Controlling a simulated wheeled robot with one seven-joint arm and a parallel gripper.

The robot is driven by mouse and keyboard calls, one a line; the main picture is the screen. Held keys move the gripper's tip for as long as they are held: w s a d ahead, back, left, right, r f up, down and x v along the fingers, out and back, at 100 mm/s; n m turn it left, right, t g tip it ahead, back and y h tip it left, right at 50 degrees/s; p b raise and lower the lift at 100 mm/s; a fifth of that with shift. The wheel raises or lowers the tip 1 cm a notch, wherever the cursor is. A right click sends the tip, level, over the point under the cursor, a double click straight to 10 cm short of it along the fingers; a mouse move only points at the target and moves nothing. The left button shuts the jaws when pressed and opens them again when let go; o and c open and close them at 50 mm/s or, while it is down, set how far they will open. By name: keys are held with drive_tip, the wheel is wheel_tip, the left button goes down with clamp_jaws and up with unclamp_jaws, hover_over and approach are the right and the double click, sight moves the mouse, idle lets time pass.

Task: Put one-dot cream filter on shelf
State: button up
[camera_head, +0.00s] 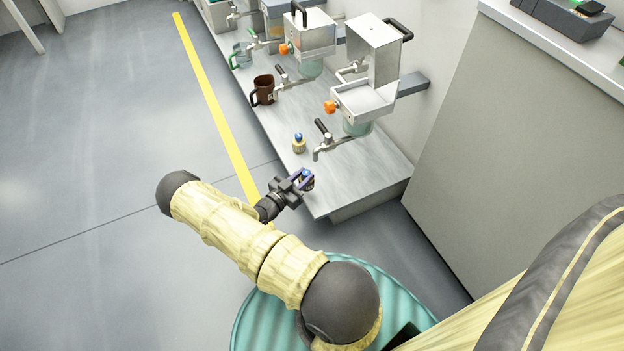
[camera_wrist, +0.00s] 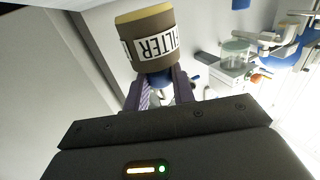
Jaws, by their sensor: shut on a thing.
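My gripper (camera_head: 300,181) is shut on a filter by its blue knob. In the wrist view the filter (camera_wrist: 148,42) has a brown body, a cream band at its far end and a white FILTER label; the fingers (camera_wrist: 160,92) clasp the blue knob. No dots can be made out on it. In the head view it is small, dark and partly hidden at the near left edge of the grey shelf (camera_head: 358,175); its height above the shelf is unclear. A second, cream filter with a blue knob (camera_head: 299,143) stands upright on the shelf, just beyond my gripper.
A white press (camera_head: 372,70) with a tap and orange knob stands behind the filters. A brown mug (camera_head: 263,90), another press (camera_head: 312,35) and a green-handled glass (camera_head: 242,55) are farther back. A grey cabinet (camera_head: 530,140) stands right. The shelf's near end is clear.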

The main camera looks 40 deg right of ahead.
sight(309, 171)
drive_tip(key=shift+w+d+b, duration=0.15)
drive_tip(key=shift+d+b, duration=0.05)
drive_tip(key=shift+d, duration=0.6)
drive_tip(key=shift+w+d+b, duration=0.15)
drive_tip(key=shift+d, duration=0.65)
drive_tip(key=shift+d, duration=0.2)
drive_tip(key=f+b, duration=0.1)
drive_tip(key=d+f+b, duration=0.1)
drive_tip(key=b, duration=0.1)
drive_tip(key=shift+w+f, duration=0.1)
drive_tip(key=shift+f, duration=0.7)
drive_tip(key=shift+f+b, duration=0.2)
drive_tip(key=shift+b, duration=0.25)
drive_tip(key=o, duration=1)
